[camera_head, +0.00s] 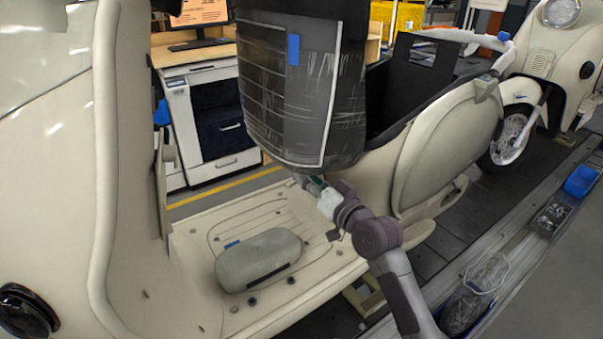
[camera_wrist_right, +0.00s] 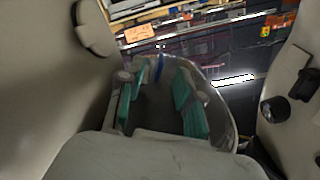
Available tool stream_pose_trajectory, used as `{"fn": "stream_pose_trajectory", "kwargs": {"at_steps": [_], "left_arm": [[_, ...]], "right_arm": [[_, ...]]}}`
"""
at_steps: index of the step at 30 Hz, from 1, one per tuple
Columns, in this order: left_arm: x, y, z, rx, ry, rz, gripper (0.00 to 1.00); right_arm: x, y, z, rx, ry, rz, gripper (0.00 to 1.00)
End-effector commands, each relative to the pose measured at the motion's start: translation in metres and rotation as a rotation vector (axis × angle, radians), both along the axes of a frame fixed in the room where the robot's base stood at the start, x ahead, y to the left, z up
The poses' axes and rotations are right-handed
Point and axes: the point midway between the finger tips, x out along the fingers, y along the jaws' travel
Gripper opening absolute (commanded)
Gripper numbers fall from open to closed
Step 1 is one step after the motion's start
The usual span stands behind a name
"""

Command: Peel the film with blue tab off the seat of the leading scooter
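The leading scooter is cream and fills the left and middle of the head view, with its flat footboard (camera_head: 205,222) low in the picture. Its dark seat (camera_head: 345,120) is at the upper middle, covered by shiny, wrinkled clear film (camera_head: 300,105) with a pale edge. A blue tab (camera_head: 293,49) shows on the upper part of the film. My right gripper (camera_head: 314,184) is just below the seat's lower edge, well below the tab, its tips partly hidden. In the right wrist view its green fingers (camera_wrist_right: 157,98) stand apart with nothing visibly held. My left gripper is not in view.
A grey-beige rounded case (camera_head: 258,260) lies on the footboard, with a small blue tag beside it. A second scooter (camera_head: 545,60) stands behind at right. A rail with a blue bin (camera_head: 581,181) and a clear bag (camera_head: 475,295) runs along the right. A cabinet (camera_head: 215,115) stands behind.

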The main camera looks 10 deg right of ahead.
Motion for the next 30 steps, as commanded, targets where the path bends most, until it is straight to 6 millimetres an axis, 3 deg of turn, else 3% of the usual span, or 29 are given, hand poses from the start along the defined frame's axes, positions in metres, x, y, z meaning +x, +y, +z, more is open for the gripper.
{"fn": "stream_pose_trajectory", "kwargs": {"at_steps": [7, 18, 19, 25, 30], "left_arm": [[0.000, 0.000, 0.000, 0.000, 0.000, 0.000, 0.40], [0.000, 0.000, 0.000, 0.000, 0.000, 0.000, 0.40], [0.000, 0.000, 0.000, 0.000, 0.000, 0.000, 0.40], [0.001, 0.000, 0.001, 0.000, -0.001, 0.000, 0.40], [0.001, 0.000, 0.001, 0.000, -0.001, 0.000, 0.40]], "right_arm": [[0.028, 0.012, 0.000, 0.000, 0.000, 0.001, 0.35], [0.033, 0.014, 0.000, -0.001, 0.000, 0.000, 0.35], [0.033, 0.014, 0.000, -0.001, 0.000, 0.000, 0.34], [0.033, 0.014, 0.000, -0.001, 0.000, 0.001, 0.00], [0.033, 0.014, 0.000, -0.001, 0.000, 0.001, 0.00]]}}
